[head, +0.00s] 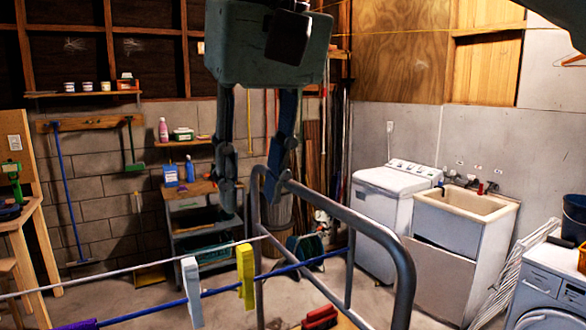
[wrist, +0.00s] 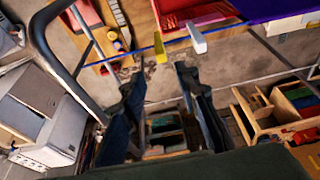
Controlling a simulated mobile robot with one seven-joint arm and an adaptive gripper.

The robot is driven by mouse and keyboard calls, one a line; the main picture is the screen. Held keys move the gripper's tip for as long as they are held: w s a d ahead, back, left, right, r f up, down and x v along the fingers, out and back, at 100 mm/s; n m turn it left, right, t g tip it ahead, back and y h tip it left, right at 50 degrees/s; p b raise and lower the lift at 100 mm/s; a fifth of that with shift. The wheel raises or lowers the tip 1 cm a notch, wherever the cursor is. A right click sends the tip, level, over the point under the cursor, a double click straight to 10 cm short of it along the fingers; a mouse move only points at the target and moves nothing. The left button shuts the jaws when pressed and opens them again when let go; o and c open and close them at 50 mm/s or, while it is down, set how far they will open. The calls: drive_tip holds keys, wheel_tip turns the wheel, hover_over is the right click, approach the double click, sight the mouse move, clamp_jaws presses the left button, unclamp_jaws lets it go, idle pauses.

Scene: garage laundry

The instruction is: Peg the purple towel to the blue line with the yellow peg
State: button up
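The yellow peg (head: 246,272) sits upright on the blue line (head: 299,265), right of a white peg (head: 192,292) on the same line. The purple towel (head: 76,325) shows only as a small strip at the bottom left, by the blue line. In the wrist view, the yellow peg (wrist: 158,46), white peg (wrist: 197,37) and purple towel (wrist: 275,9) lie along the line at the top. My gripper (head: 250,204) points down, fingers apart and empty, above the yellow peg in the picture. In the wrist view its fingertips (wrist: 159,75) are clear of the peg.
A grey metal rail frame (head: 375,228) curves up right of the pegs. A thinner pale line (head: 130,268) runs near the blue one. A washing machine (head: 385,220), a sink (head: 463,203) and a shelf trolley (head: 197,225) stand behind. A workbench (head: 22,222) is at the left.

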sight(245, 248)
drive_tip(key=shift+b+x, duration=1.6)
drive_tip(key=shift+x, duration=3.8)
drive_tip(key=shift+c, duration=0.3)
clamp_jaws()
drive_tip(key=shift+r+p, duration=1.45)
drive_tip(key=shift+r, duration=1.25)
